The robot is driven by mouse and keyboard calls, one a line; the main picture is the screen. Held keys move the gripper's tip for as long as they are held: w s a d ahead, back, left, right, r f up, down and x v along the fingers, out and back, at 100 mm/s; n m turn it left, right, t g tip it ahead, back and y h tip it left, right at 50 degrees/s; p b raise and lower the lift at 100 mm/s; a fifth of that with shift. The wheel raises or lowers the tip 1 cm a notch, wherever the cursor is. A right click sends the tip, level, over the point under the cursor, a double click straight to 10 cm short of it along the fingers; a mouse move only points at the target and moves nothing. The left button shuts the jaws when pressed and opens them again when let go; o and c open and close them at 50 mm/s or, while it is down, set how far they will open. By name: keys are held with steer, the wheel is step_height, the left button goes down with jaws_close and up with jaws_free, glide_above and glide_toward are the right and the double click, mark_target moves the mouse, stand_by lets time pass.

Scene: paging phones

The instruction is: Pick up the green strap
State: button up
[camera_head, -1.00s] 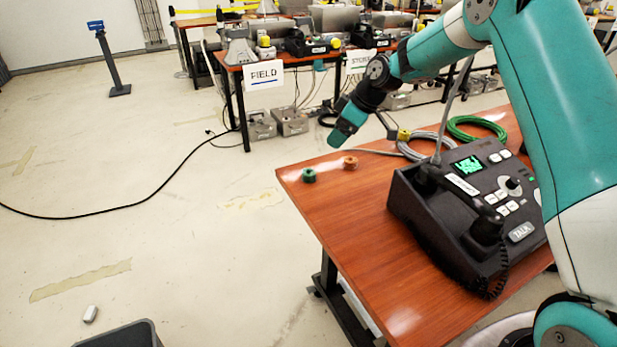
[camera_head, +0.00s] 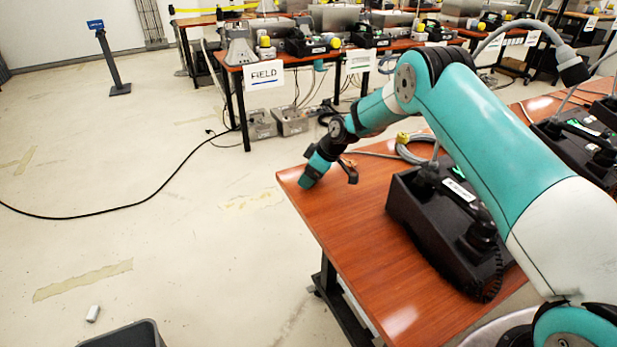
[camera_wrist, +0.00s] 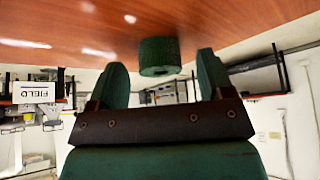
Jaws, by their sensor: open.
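The green strap, a small rolled coil, shows in the wrist view (camera_wrist: 160,57) against the reddish-brown table (camera_wrist: 90,25). My gripper (camera_wrist: 161,72) is open, one finger on each side of the strap in that view. The strap appears a little beyond the fingertips, with gaps on both sides; contact is not visible. In the head view my gripper (camera_head: 306,183) is low over the far left corner of the table (camera_head: 345,225) and hides the green strap.
A black desk phone (camera_head: 430,210) stands to the right on the same table, with a coiled grey cable (camera_head: 412,148) behind it. The table's left edge is close to my gripper. The tabletop in front of it is clear.

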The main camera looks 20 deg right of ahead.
steer(key=shift+f, duration=0.15)
steer(key=shift+c, duration=0.2)
steer(key=c, duration=1)
steer(key=shift+o, duration=0.2)
